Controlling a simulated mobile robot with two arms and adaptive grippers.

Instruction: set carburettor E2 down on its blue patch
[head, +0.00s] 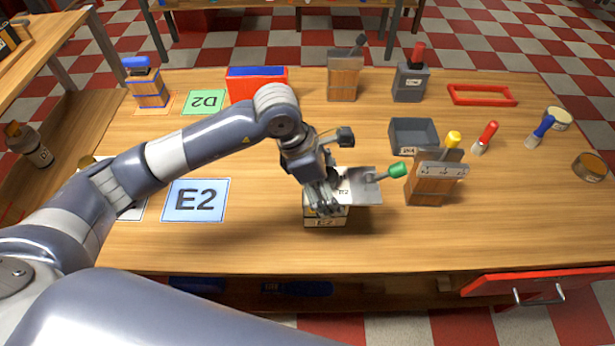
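The blue patch (222,187) lies at the left front of the table, marked E2, with nothing on it. To its right is a piece with a pale grey plate (362,188), a green knob (398,169) and small lettering that seems to read E2. A cream block (325,222) with a partly covered label shows beneath it. I cannot tell whether plate and block are one part. My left gripper (322,208) reaches down over the block at the plate's left side. Its fingers overlap the piece, and their grip is unclear. My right gripper is out of view.
A green D2 patch (204,101), a red and blue box (257,85) and wooden blocks stand at the back. A grey bin (413,134) and a wooden block with a metal bracket (433,181) are right of the gripper. The front right tabletop is clear.

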